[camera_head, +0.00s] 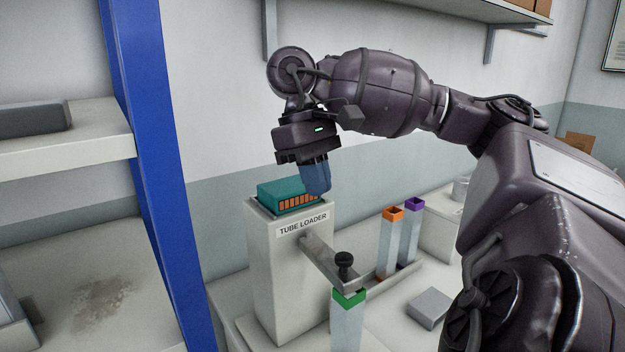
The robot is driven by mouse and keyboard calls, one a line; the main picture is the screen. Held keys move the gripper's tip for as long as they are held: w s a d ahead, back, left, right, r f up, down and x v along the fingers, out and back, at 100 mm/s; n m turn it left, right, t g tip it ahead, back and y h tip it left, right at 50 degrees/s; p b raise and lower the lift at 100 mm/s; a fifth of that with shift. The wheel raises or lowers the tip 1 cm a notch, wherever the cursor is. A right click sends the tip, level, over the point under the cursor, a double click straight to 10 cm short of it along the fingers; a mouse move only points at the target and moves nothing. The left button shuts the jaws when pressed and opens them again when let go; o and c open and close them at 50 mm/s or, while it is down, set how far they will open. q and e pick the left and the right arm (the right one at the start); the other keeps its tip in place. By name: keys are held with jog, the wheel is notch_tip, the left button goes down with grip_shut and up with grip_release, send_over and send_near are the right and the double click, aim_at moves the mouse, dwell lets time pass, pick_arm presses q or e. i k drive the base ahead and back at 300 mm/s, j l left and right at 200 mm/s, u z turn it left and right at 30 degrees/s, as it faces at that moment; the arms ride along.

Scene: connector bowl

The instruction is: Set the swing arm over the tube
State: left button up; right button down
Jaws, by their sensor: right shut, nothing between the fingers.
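The white tube loader (283,285) stands on the bench, with a teal block with orange stripes (285,195) on its top. A grey swing arm (322,257) reaches from its front face towards the lower right, with a black knob (344,262) near its outer end. A clear tube with a green top (347,322) stands upright at that end; the arm's end overlaps the green rim in the picture, and I cannot tell if they touch. My right gripper (319,194) points down, shut and empty, beside the teal block's right end. My left gripper is out of view.
Tubes with an orange top (387,245) and a purple top (410,235) stand in a grey rack behind the swing arm. A grey block (429,307) lies on the bench to the right. A blue post (150,150) and shelves stand at left.

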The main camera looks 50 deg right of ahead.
aim_at(337, 268)
jog(key=k, duration=1)
